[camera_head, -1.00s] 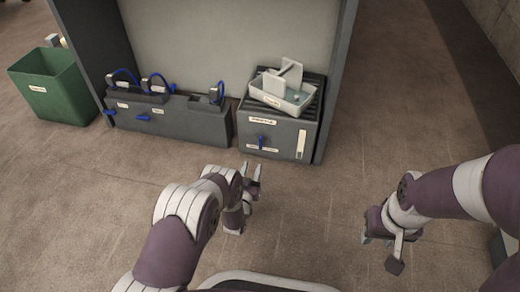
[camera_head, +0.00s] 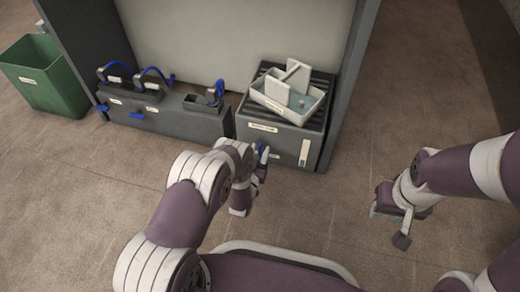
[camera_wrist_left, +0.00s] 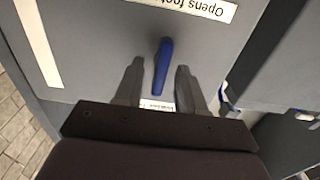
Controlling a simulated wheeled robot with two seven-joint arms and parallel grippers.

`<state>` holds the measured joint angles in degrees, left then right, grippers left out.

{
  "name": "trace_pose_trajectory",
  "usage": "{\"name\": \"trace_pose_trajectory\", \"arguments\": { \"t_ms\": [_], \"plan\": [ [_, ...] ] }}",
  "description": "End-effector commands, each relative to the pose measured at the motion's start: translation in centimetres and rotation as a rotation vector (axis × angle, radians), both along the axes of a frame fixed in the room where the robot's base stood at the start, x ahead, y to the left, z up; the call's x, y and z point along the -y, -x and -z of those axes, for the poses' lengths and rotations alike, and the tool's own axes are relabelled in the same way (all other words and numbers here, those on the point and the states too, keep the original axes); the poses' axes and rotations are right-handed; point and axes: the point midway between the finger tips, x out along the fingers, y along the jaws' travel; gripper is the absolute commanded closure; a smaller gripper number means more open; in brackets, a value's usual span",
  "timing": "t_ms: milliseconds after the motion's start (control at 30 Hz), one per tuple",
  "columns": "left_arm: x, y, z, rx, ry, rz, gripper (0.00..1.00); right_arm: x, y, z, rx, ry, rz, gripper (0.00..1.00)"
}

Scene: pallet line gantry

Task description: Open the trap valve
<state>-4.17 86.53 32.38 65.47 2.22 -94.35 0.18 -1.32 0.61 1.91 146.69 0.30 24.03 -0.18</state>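The trap valve's blue lever (camera_wrist_left: 161,68) is on the front of a grey box (camera_head: 288,148), with a label partly reading "Opens" close by. In the head view only part of the lever (camera_head: 259,147) shows beside my left gripper (camera_head: 263,162). My left gripper is open, with one finger on each side of the lever. A gap shows between the lever and each finger in the left wrist view. My right gripper (camera_head: 380,211) hangs over the floor at the right, away from the box, and its fingers are too small to read.
A pale tray (camera_head: 270,104) with upright plates sits on top of the grey box. A long grey unit (camera_head: 176,121) with blue hoses and blue levers stands to its left. A green bin (camera_head: 52,80) is at the far left. A dark frame post (camera_head: 349,85) rises right of the box.

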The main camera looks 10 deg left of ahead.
Motion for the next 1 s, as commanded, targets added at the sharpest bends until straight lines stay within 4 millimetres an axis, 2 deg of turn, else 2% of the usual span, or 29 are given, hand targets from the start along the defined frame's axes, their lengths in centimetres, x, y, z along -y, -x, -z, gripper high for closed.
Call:
{"name": "trace_pose_trajectory", "arguments": {
  "t_ms": [33,133,567,1000],
  "plan": [
    [0.00,-0.01,-0.01,0.000,0.000,0.000,0.67,0.00,0.00,0.00,0.000,0.000,0.000,0.60],
    [0.00,-0.02,-0.01,0.000,0.000,0.000,0.99,0.00,0.00,0.00,0.000,0.000,0.000,0.60],
    [0.04,-0.04,-0.10,0.003,-0.051,0.000,1.00,0.00,-0.01,-0.16,0.000,0.000,0.000,0.60],
    [0.25,-0.05,-0.10,0.014,-0.395,-0.001,1.00,0.00,-0.01,-0.83,0.000,0.000,0.000,0.60]
  ]
}}
